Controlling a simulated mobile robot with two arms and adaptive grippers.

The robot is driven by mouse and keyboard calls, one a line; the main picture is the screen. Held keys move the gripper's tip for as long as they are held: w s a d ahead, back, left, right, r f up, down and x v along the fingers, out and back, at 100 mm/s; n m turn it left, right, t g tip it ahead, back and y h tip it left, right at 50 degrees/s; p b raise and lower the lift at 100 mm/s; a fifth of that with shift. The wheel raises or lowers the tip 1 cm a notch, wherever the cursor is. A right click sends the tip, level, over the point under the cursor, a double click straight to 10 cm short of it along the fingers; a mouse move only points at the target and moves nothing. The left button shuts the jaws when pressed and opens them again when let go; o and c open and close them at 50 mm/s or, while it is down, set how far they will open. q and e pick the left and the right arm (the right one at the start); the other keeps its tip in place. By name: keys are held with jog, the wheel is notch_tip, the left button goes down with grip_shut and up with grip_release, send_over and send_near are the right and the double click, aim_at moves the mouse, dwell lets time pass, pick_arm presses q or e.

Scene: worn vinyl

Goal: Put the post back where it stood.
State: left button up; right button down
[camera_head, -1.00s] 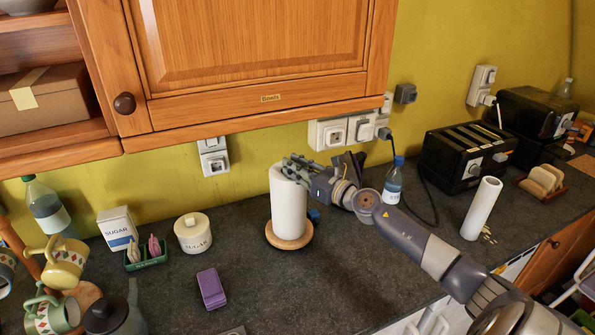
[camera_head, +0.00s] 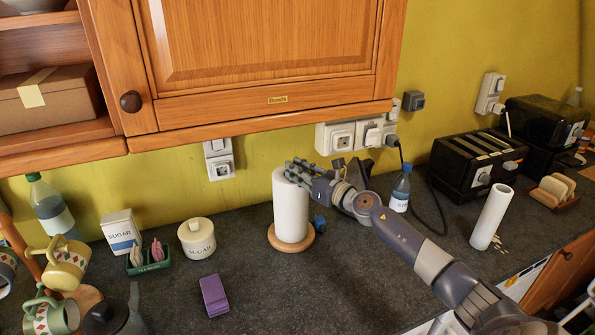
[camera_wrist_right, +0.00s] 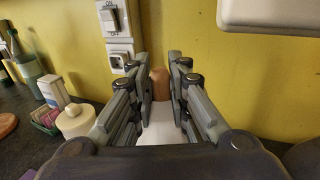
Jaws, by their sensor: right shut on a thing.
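The post is the wooden upright of a paper-towel stand. Its rounded brown top (camera_wrist_right: 160,83) shows between the fingers in the right wrist view. A white paper roll (camera_head: 291,208) surrounds it, above a round wooden base (camera_head: 291,245) in the head view. The stand looks upright; I cannot tell whether its base touches the counter. My right gripper (camera_head: 293,173) is at the top of the roll, coming from the right, and is shut on the post. The fingers hide part of the roll's top. My left gripper is not in view.
On the dark counter (camera_head: 260,300), a sugar jar (camera_head: 196,239) and purple block (camera_head: 213,295) stand left. A water bottle (camera_head: 401,190), another white roll (camera_head: 491,217) and toaster (camera_head: 475,165) are right. A small blue thing (camera_head: 319,225) is close to the base. The cupboard (camera_head: 270,60) overhangs.

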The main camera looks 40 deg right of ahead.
jog(key=shift+r, duration=0.35)
jog(key=c, duration=1.6)
grip_release()
jog(key=shift+f, duration=0.3)
jog(key=shift+o, duration=0.4)
jog(key=shift+s+a+r, duration=0.1)
jog(key=shift+s, duration=0.05)
jog(key=s+d+b, duration=0.2)
jog(key=s+b, duration=0.1)
jog(key=s, duration=0.8)
jog(key=shift+s+b, duration=0.3)
jog(key=shift+s, duration=0.1)
